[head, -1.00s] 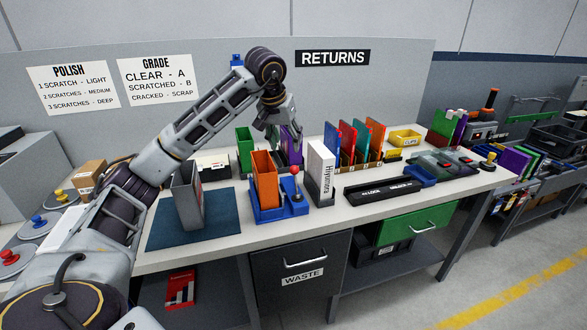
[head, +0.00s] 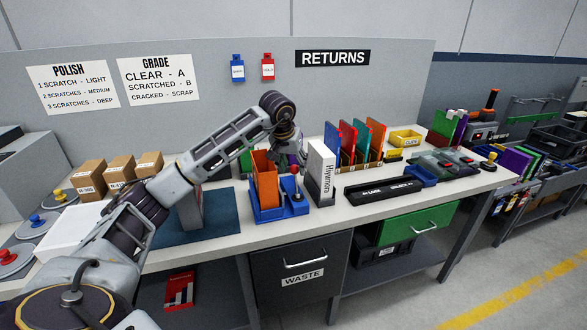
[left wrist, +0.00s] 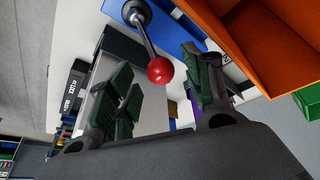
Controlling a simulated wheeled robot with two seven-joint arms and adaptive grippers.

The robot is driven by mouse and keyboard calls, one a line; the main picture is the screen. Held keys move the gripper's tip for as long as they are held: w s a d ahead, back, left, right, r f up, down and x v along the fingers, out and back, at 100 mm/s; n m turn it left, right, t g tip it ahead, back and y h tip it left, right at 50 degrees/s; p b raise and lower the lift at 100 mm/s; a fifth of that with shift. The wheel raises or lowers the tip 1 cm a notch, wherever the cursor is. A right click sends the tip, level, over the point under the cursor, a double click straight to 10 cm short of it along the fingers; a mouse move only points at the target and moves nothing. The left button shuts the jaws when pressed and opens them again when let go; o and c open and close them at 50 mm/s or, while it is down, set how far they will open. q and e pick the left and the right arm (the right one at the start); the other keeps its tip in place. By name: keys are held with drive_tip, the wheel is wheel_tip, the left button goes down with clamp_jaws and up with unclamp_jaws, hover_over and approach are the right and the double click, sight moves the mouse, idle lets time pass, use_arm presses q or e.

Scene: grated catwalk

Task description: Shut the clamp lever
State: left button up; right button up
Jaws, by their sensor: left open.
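The clamp is a blue fixture (head: 268,213) on the bench, with an orange case (head: 265,180) standing in it. Its lever stands roughly upright at the right side, topped by a red knob (head: 295,170). My left gripper (head: 299,158) is just above the knob, partly hidden by its own wrist. In the left wrist view, the open left gripper (left wrist: 162,88) has its two dark green pads on either side of the red knob (left wrist: 160,70). I cannot tell whether a pad touches it. The metal lever rod (left wrist: 146,37) runs up from the knob.
A white box (head: 321,170) stands close to the right of the clamp. A grey container (head: 191,208) on a blue mat (head: 222,225) is to the left. A rack of coloured cases (head: 358,145) stands behind at right. A black tray (head: 390,190) lies along the front.

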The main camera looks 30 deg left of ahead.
use_arm(q)
drive_tip(key=shift+w+f, duration=0.25)
drive_tip(key=shift+f, duration=0.45)
drive_tip(key=c, duration=1)
use_arm(e)
drive_tip(key=shift+w+d+r, duration=0.1)
drive_tip(key=shift+w, duration=0.4)
